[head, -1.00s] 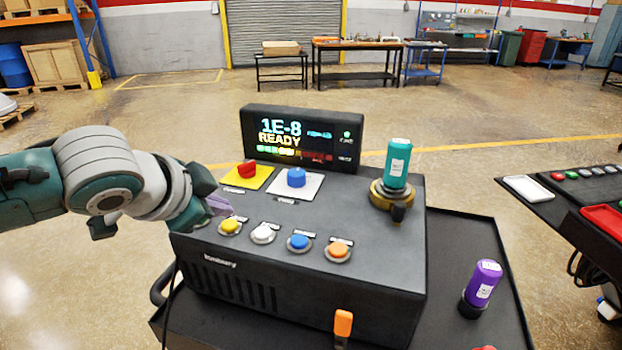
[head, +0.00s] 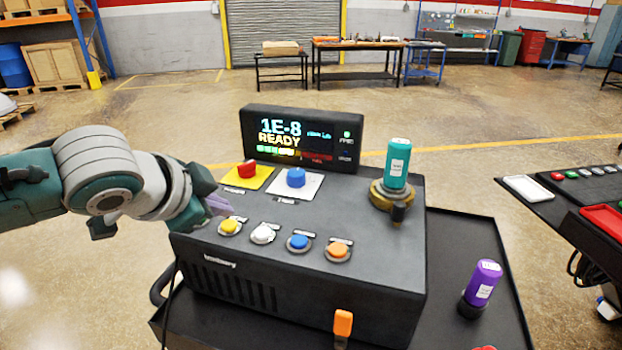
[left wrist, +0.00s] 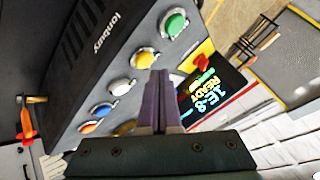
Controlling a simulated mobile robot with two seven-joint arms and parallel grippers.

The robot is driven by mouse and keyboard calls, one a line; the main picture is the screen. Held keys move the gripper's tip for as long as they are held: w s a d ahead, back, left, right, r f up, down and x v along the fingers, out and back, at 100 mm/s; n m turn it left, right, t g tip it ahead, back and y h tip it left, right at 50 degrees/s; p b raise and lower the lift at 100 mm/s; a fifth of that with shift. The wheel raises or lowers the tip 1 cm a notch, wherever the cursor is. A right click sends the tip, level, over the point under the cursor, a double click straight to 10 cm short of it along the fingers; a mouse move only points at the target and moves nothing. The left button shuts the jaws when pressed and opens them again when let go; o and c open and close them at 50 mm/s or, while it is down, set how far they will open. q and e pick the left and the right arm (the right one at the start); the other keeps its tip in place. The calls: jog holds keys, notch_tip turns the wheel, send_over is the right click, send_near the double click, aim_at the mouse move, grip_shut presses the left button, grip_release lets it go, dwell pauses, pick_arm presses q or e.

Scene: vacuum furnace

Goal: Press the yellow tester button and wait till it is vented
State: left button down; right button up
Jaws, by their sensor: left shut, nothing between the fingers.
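The yellow button (head: 229,226) is at the left end of the visible button row on the black tester box (head: 310,265). It also shows in the left wrist view (left wrist: 143,60). My left gripper (head: 221,205) is shut and empty, its purple fingertips just beside the yellow button in the head view. In the left wrist view the fingers (left wrist: 159,75) point close to it; I cannot tell whether they touch it. The display (head: 300,138) reads "1E-8 READY". My right gripper is out of view.
White (head: 262,234), blue (head: 299,242) and orange (head: 338,250) buttons continue the row. A green button (left wrist: 174,24) shows in the left wrist view. A teal canister (head: 397,163) stands on the box. A purple canister (head: 482,287) stands on the cart at right.

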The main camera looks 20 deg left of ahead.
aim_at(225, 235)
pick_arm(q)
jog(key=shift+f, duration=0.15)
jog(key=shift+f, duration=0.3)
jog(key=shift+f+b, duration=0.35)
dwell(0.6)
jog(key=shift+r, duration=0.1)
jog(key=shift+r+p, duration=0.7)
jog(key=shift+p, duration=0.25)
notch_tip(225, 235, up, 5)
jog(key=p, duration=0.5)
dwell(0.5)
